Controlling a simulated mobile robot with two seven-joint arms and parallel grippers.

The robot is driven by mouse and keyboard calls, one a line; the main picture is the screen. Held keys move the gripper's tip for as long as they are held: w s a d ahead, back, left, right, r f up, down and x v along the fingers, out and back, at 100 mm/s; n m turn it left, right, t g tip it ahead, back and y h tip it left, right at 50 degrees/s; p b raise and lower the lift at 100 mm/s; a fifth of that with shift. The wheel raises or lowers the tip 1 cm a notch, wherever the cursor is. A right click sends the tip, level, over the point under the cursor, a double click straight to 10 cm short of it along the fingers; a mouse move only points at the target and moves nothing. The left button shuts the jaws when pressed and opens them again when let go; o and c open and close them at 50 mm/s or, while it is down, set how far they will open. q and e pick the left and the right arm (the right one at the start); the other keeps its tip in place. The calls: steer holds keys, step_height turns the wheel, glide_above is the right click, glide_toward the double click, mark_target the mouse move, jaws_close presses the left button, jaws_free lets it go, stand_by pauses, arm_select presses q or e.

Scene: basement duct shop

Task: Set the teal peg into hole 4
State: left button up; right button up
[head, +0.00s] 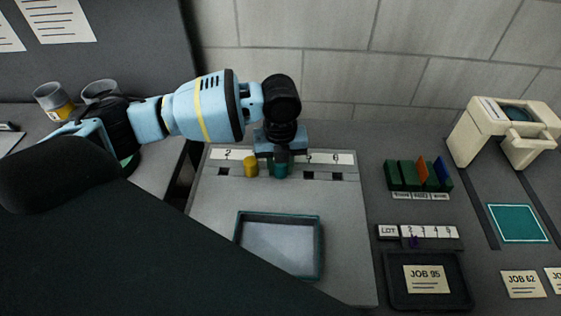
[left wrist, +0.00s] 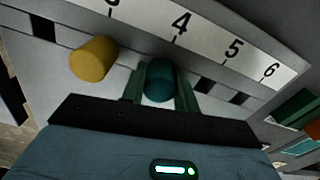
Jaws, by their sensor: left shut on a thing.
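The teal peg (head: 281,170) stands in line with the number 4 on the label strip, at the place of hole 4. In the left wrist view the teal peg (left wrist: 160,82) is between the fingers of my left gripper (left wrist: 161,88), which is shut on it. The peg's lower end and hole 4 are hidden, so I cannot tell how deep it sits. The left gripper (head: 280,155) comes down from above in the head view. A yellow peg (head: 250,169) stands just left of it, below number 3. My right gripper is not in view.
Holes 5 (left wrist: 205,85) and 6 (left wrist: 238,98) are empty. A teal-rimmed tray (head: 320,250) lies on the board's front part, empty where visible. Right of the board are coloured upright blocks (head: 405,175), a dark JOB 95 tray (head: 390,296) and a cream device (head: 470,140).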

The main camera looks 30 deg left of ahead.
arm_select(q)
steer(key=o, duration=1)
steer(key=shift+o, duration=0.2)
step_height(320, 180, up, 8)
steer(key=shift+f, duration=0.1)
